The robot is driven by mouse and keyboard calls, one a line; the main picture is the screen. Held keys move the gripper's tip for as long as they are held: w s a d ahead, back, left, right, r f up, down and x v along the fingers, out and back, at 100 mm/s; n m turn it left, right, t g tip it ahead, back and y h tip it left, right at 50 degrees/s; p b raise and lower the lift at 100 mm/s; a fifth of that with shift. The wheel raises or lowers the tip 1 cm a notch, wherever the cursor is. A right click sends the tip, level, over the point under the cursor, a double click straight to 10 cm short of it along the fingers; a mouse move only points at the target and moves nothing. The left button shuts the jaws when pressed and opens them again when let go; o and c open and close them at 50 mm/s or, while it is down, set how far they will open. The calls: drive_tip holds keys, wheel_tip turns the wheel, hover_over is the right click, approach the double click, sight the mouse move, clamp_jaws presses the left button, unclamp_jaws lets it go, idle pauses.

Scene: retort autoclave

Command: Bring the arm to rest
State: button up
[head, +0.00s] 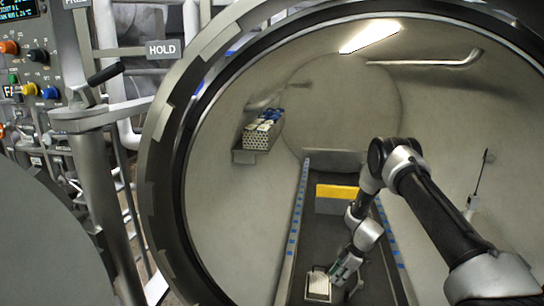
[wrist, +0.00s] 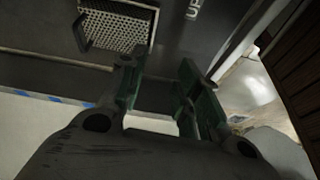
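My arm (head: 430,205) reaches through the round opening into the chamber and bends down toward its floor. My gripper (head: 346,280) is low over the dark floor track, beside a small light-topped box (head: 318,284). In the wrist view my gripper (wrist: 160,88) has its two green-edged fingers apart, with nothing between them. A perforated metal piece with a dark handle (wrist: 118,25) lies beyond the left fingertip, apart from it.
The round door rim (head: 165,150) surrounds the arm. A shelf with stacked tubes (head: 258,138) is on the left wall. A yellow block (head: 337,192) sits farther back on the track. A thin probe (head: 479,183) is on the right wall. A control panel (head: 35,65) stands outside left.

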drive_tip(key=s+r+m+g, duration=0.3)
drive_tip(key=s+m, duration=0.5)
drive_tip(key=s, duration=0.2)
drive_tip(key=s+d+r+m+h, duration=0.1)
drive_tip(key=s+d+r+m, duration=0.15)
drive_tip(key=r, duration=0.75)
drive_tip(key=s+d+r+m+h, duration=0.15)
drive_tip(key=s+r, duration=0.25)
drive_tip(key=r, duration=0.6)
drive_tip(key=s+d+r+m, duration=0.2)
drive_tip(key=s+r, duration=0.2)
drive_tip(key=r, duration=0.5)
drive_tip(key=s+d+r+t+h, duration=0.1)
drive_tip(key=s+d+r+t, duration=0.1)
drive_tip(key=s+r, duration=0.7)
drive_tip(key=s+d+r+m+t+h, duration=0.1)
drive_tip(key=s+r+t, duration=0.3)
drive_tip(key=s+r, duration=0.5)
drive_tip(key=shift+d+r+t, duration=0.3)
drive_tip(key=shift+d+r, duration=0.3)
drive_tip(key=shift+r, duration=1.9)
